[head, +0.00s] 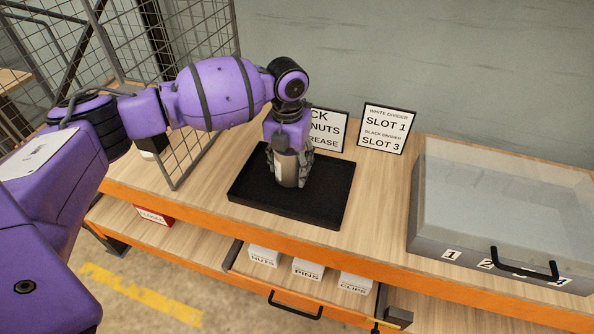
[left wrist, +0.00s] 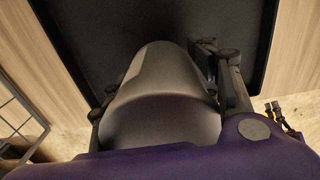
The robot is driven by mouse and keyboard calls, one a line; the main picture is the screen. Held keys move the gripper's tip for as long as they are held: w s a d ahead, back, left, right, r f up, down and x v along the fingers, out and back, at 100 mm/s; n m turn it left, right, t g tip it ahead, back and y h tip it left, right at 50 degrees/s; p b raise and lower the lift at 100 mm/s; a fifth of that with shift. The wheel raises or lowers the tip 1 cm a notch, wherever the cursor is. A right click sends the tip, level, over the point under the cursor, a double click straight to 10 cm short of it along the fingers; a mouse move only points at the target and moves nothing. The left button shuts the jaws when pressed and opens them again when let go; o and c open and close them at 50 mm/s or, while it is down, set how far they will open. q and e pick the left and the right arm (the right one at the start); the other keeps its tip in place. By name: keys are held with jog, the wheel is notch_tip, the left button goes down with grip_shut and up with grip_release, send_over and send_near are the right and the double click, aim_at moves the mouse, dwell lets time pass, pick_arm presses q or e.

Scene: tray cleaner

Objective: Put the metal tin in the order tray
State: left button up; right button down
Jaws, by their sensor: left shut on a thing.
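The metal tin (head: 286,170) is a grey cylinder standing upright over the black order tray (head: 250,202) on the bench. My left gripper (head: 290,168) points down and is shut on the tin, with a finger on each side. The tin also shows in the left wrist view (left wrist: 165,85), filling the space between the fingers, with the dark tray (left wrist: 110,20) behind it. I cannot tell whether the tin's base touches the tray floor. My right gripper is not in view.
A grey case with a clear lid (head: 500,215) and numbered slots stands at the right. Two signs stand behind the tray, one reading slot 1 and slot 3 (head: 385,129). An open drawer below holds white boxes (head: 308,269). A wire mesh panel (head: 195,150) stands left of the tray.

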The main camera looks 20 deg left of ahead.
aim_at(294, 174)
pick_arm(q)
jog(key=shift+w+d+f, duration=0.15)
jog(key=shift+w+f, duration=0.2)
jog(key=shift+w, duration=0.15)
jog(key=shift+w+d+f+b, duration=0.15)
jog(key=shift+w+f+b, duration=0.1)
jog(key=shift+b, duration=0.15)
notch_tip(294, 174, down, 3)
jog(key=shift+d+r+b, duration=0.1)
jog(key=shift+r+b, duration=0.1)
jog(key=shift+b, duration=0.4)
jog(key=shift+f, duration=0.4)
jog(key=shift+r, duration=0.25)
jog(key=shift+w, duration=0.1)
jog(key=shift+f, duration=0.15)
jog(key=o, duration=1.5)
